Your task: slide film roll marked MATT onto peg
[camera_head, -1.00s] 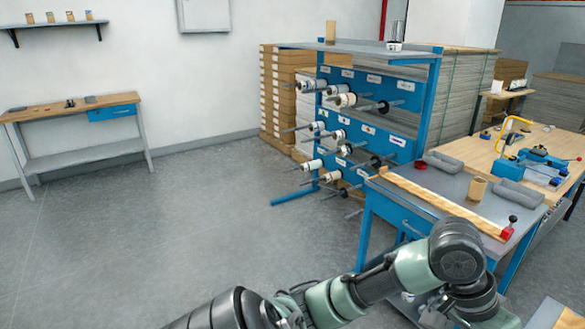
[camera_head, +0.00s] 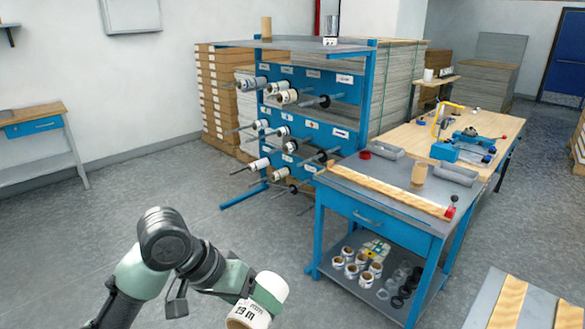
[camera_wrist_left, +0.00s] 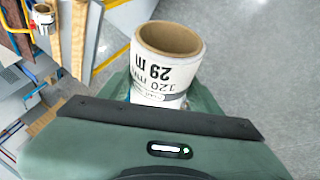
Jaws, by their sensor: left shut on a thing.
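My left gripper (camera_head: 258,294) is shut on a white film roll (camera_head: 250,314) with a brown core, low in the head view. In the left wrist view the roll (camera_wrist_left: 167,60) stands out beyond the gripper's edge with its open core end showing. Its label reads 29 m and seems to read 120 mm; I cannot make out MATT. The blue peg rack (camera_head: 353,85) stands farther off, with rows of grey pegs pointing left. Several pegs carry rolls, such as a white roll (camera_head: 259,164); others look bare. Small labels above the pegs are unreadable. My right gripper is out of view.
A grey-topped blue workbench (camera_head: 393,180) stands right of the rack, with several rolls (camera_head: 357,266) on its lower shelf. Another table (camera_head: 487,301) is at the bottom right. Grey floor (camera_head: 160,180) lies open in front of the rack.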

